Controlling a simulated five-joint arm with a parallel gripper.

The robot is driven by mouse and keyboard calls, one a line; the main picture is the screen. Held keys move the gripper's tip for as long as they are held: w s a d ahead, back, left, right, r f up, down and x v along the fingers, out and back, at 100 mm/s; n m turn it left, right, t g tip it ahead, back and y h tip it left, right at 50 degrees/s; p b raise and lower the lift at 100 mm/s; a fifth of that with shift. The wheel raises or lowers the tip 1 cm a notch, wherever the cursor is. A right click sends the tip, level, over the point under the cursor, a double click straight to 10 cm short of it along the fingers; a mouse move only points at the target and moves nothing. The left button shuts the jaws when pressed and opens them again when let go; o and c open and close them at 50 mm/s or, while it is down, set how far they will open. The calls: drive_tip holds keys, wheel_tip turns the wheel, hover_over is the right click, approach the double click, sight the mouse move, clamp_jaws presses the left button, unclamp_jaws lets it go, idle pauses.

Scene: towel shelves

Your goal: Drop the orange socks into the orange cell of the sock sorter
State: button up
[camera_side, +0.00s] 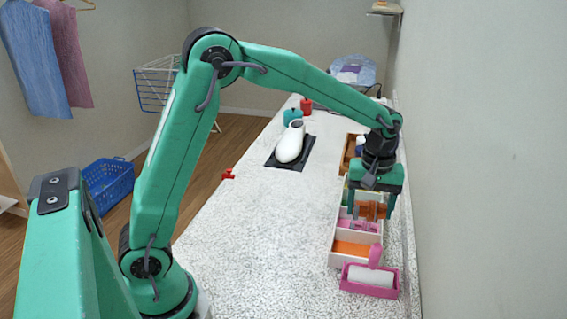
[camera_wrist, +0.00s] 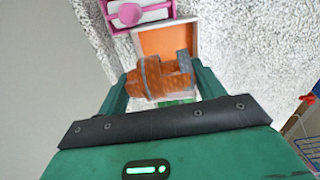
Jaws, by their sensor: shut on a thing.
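My gripper (camera_side: 372,214) is shut on the orange socks (camera_side: 370,209), a bundle with grey bands, and holds them above the sock sorter. In the wrist view the socks (camera_wrist: 160,76) lie between the two fingers (camera_wrist: 160,90). The sorter (camera_side: 339,262) is a white box with coloured cells. Its orange cell (camera_side: 352,249) is at the near end and looks empty; it also shows in the wrist view (camera_wrist: 165,42), just beyond the socks. A pink cell (camera_side: 361,226) lies behind it, partly hidden by the gripper and socks.
A pink tray (camera_side: 346,284) with a white roller (camera_side: 371,276) stands at the sorter's near end. A wooden box (camera_side: 349,152) is behind the sorter. A white iron (camera_side: 290,143) rests on a dark mat (camera_side: 283,164). The wall is close on the right; the counter's left is mostly clear.

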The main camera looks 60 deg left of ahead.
drive_tip(key=shift+f, duration=2.75)
drive_tip(key=o, duration=1)
drive_tip(key=shift+o, duration=0.2)
drive_tip(key=shift+r, duration=0.15)
drive_tip(key=shift+r, duration=3.8)
